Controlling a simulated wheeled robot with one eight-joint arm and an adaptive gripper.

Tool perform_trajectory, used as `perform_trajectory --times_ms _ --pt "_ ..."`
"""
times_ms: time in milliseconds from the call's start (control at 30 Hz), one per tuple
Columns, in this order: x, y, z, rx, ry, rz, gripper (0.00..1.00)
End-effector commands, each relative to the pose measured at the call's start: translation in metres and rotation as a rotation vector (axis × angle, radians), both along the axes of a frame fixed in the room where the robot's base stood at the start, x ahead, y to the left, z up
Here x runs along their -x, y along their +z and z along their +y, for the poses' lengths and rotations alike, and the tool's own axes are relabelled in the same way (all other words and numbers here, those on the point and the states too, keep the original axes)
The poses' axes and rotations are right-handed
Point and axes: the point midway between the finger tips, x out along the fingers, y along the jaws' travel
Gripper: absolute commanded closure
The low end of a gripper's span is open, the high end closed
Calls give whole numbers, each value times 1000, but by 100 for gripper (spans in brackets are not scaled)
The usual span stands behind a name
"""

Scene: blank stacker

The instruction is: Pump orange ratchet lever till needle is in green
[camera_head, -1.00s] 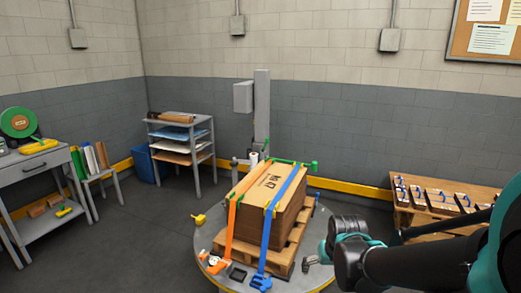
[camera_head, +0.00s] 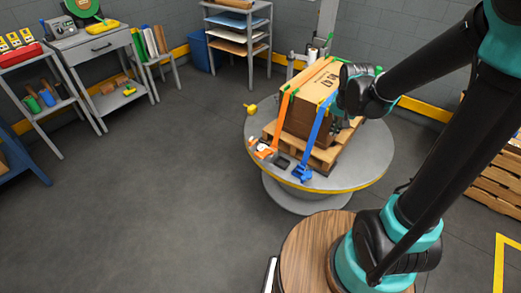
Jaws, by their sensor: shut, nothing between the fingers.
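A strapped cardboard box (camera_head: 300,119) sits on a wooden pallet on a round grey turntable (camera_head: 371,172). An orange strap (camera_head: 284,106) runs over its left part, down to an orange and white ratchet (camera_head: 263,150) at the pallet's front left. A small dark device (camera_head: 282,162) lies just right of the ratchet; no needle or green zone can be made out. A blue strap (camera_head: 318,124) ends in a blue ratchet (camera_head: 302,173). My gripper (camera_head: 338,128) is shut and empty by the box's right side, apart from the orange ratchet. My wrist hides the box's right top.
A yellow item (camera_head: 251,109) lies on the turntable's left edge. A grey post (camera_head: 327,20) stands behind the box. A workbench (camera_head: 94,45) and shelf rack (camera_head: 238,38) stand at left and back. The floor left of the turntable is clear.

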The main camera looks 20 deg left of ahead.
Motion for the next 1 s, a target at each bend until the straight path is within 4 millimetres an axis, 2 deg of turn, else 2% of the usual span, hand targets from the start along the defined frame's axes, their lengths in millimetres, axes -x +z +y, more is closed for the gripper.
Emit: perform_trajectory --times_ms 33,200,500,800,1000 --pt "-11 -2 15 -2 -4 9 100" --pt "-40 -12 61 -5 -45 41 100" --pt "-75 -44 152 2 -120 90 100" --pt "-88 -89 244 22 -194 124 100" --pt "-87 -110 280 32 -228 134 100"
